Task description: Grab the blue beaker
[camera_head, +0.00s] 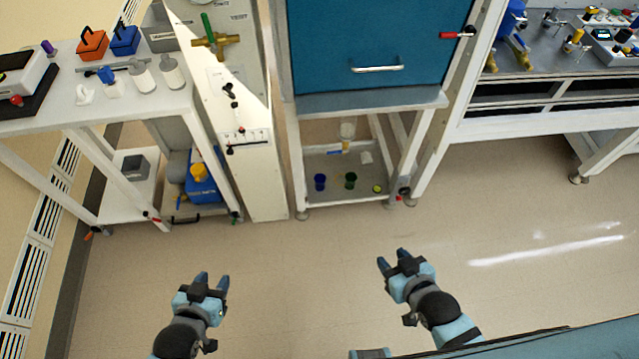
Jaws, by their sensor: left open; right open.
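A small dark blue beaker (320,182) stands on the low shelf (330,197) under the teal cabinet, at the shelf's left side. A dark green beaker (350,180) stands just to its right. My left gripper (212,281) is open and empty over the floor, below and left of the beaker in the picture. My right gripper (392,258) is open and empty over the floor, below and right of the beaker. Both are well apart from the shelf.
The teal cabinet (370,40) overhangs the shelf, with white legs (291,150) on both sides. A yellow-green item (377,188) and a clear container (347,130) are also there. A white bench (100,105) stands left, another bench (540,120) right. The floor (300,260) in front is clear.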

